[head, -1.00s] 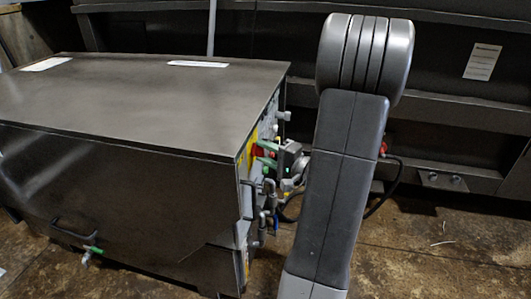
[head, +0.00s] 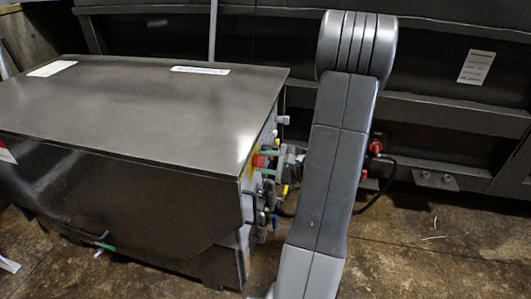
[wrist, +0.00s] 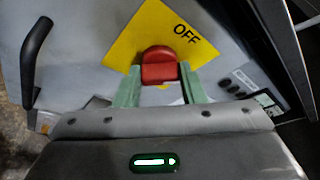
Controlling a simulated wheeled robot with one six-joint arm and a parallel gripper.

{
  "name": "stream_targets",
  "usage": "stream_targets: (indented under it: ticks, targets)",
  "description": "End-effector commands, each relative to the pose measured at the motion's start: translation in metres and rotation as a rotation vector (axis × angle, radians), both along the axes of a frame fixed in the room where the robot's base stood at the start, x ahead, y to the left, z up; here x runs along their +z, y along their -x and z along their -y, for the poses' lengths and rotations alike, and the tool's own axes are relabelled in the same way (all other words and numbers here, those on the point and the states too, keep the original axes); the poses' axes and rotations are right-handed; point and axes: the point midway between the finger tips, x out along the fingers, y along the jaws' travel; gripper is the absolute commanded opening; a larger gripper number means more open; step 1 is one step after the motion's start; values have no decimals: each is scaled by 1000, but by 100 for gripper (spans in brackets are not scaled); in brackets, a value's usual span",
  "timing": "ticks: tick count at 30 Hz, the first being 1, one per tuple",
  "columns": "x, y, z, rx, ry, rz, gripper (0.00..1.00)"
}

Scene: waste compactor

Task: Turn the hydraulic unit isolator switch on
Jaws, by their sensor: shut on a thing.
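The isolator switch is a red knob (wrist: 159,66) on a yellow plate (wrist: 135,38) marked OFF, on the hydraulic unit's side panel. My gripper (wrist: 160,70) has its green fingers on either side of the red knob and is shut on it. The lower part of the knob and plate is hidden behind my gripper. In the head view the red knob (head: 259,160) shows at the unit's right side, with my gripper (head: 267,162) reaching it from the right. The hydraulic unit (head: 140,110) is a big dark metal box.
A black handle (wrist: 36,60) stands out left of the plate in the wrist view. Dark buttons (wrist: 233,84) sit to the right. Pipe fittings (head: 265,205) stick out below the switch. A red connector with a cable (head: 375,148) is on the wall behind my arm. Floor at right is mostly clear.

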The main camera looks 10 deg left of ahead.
Motion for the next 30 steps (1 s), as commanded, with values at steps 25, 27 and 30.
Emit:
stream_targets:
  ticks: [25, 27, 30]
  targets:
    - [4, -4, 0, 0, -23, -700, 14]
    - [4, -4, 0, 1, -24, -731, 14]
    - [3, -4, 0, 1, -25, -763, 14]
